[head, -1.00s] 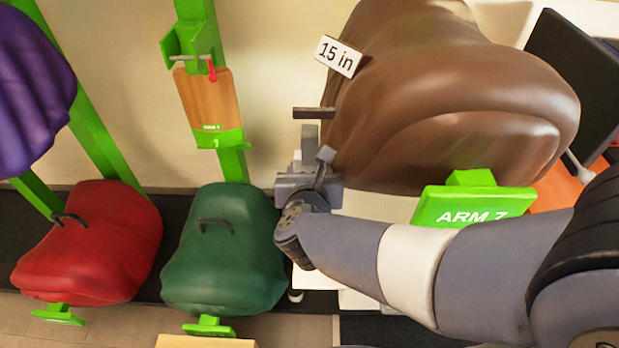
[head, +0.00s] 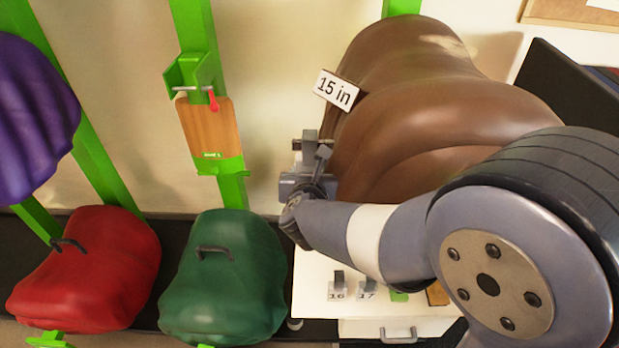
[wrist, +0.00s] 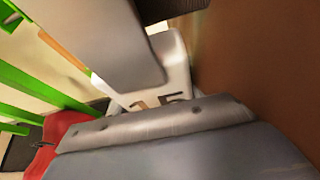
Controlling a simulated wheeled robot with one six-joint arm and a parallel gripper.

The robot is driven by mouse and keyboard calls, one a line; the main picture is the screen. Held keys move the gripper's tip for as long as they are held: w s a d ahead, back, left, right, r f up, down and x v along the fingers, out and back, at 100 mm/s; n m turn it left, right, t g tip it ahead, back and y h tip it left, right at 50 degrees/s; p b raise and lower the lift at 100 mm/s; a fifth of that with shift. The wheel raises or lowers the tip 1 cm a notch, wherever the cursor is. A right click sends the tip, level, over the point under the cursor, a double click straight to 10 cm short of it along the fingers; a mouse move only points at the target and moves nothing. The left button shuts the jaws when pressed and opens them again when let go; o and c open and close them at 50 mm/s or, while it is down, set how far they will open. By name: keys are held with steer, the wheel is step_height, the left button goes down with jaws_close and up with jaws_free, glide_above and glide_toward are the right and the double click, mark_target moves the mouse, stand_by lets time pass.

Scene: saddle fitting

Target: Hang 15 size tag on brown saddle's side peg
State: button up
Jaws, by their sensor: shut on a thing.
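The brown saddle (head: 400,120) is at the upper right in the head view, with a "15 in" label on its upper left. In the wrist view its brown side (wrist: 255,60) fills the right. My gripper (head: 311,150) is at the saddle's left side. In the wrist view, my gripper (wrist: 150,92) is shut on the white 15 tag (wrist: 172,75), its number partly covered by a finger. The tag cannot be made out in the head view. A dark bar, likely the side peg (wrist: 172,8), shows at the wrist view's top edge, close above the tag; whether they touch is unclear.
A white-topped table (head: 320,270) below my arm holds tags 16 (head: 337,290) and 17 (head: 367,290). Green (head: 225,280) and red (head: 85,270) saddles are at lower left, a purple one (head: 35,105) at upper left. A green post (head: 200,60) carries a wooden board.

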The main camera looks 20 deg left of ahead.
steer(key=shift+w+a+f+b, duration=0.15)
steer(key=shift+w+f+b, duration=0.55)
steer(key=shift+f+b, duration=0.1)
steer(key=shift+r, duration=0.1)
steer(key=o, duration=1.1)
steer(key=v, duration=1)
steer(key=shift+s+r, duration=0.1)
steer(key=shift+s, duration=0.3)
